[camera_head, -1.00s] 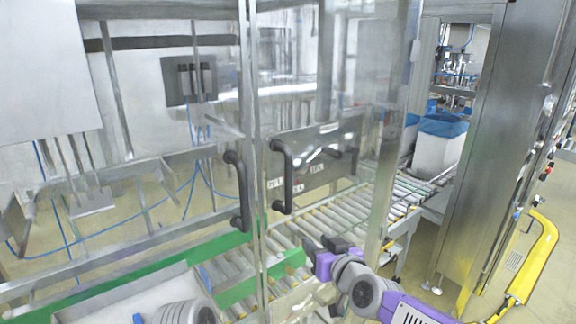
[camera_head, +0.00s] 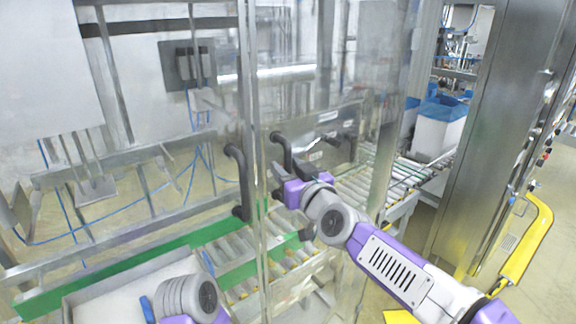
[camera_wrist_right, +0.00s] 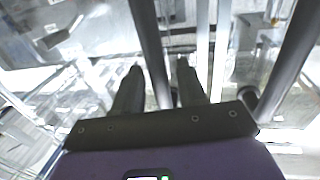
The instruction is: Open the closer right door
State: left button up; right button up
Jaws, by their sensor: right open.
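The closer right door is a clear panel (camera_head: 345,110) in the head view, with a dark bar handle (camera_head: 277,142) near its left edge. The neighbouring left door has a similar dark handle (camera_head: 240,185). My right gripper (camera_head: 279,182) is at the right door's handle and hides its lower part. In the wrist view my right gripper (camera_wrist_right: 158,72) is open, and a dark bar (camera_wrist_right: 151,45) shows between its fingers. A second dark bar (camera_wrist_right: 290,55) runs at the right. I cannot tell whether the fingers touch the bar. My left gripper is out of view.
Behind the clear doors lie a roller conveyor (camera_head: 350,190) and a green rail (camera_head: 110,270). A metal cabinet (camera_head: 480,130) and a yellow guard (camera_head: 525,245) stand to the right. A white bin with a blue liner (camera_head: 438,128) stands behind. Part of my left arm shows at the bottom left.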

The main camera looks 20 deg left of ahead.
grip_shut()
dwell(0.3)
